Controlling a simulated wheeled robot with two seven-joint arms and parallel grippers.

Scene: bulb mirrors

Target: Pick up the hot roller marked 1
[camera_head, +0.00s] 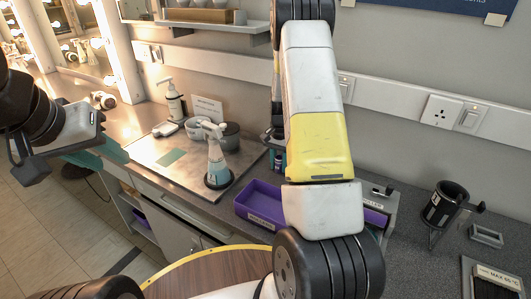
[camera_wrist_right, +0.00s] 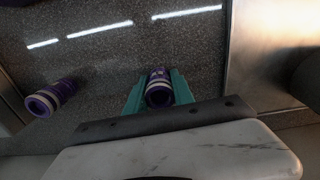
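In the right wrist view, a purple and dark hot roller (camera_wrist_right: 159,89) sits between the teal fingers of my right gripper (camera_wrist_right: 158,95). The fingers lie close along both sides of it; whether they press on it I cannot tell. A second purple roller (camera_wrist_right: 50,98) lies apart to the left on the dark speckled surface. I cannot read a number on either. In the head view, my right arm hides most of its gripper. My left gripper (camera_head: 100,155) is at the left, its teal fingers spread, with nothing seen between them.
A purple tray (camera_head: 262,204) stands on the counter beside my right arm. A black cup in a holder (camera_head: 445,204) stands at the right. Grey counter lies free between.

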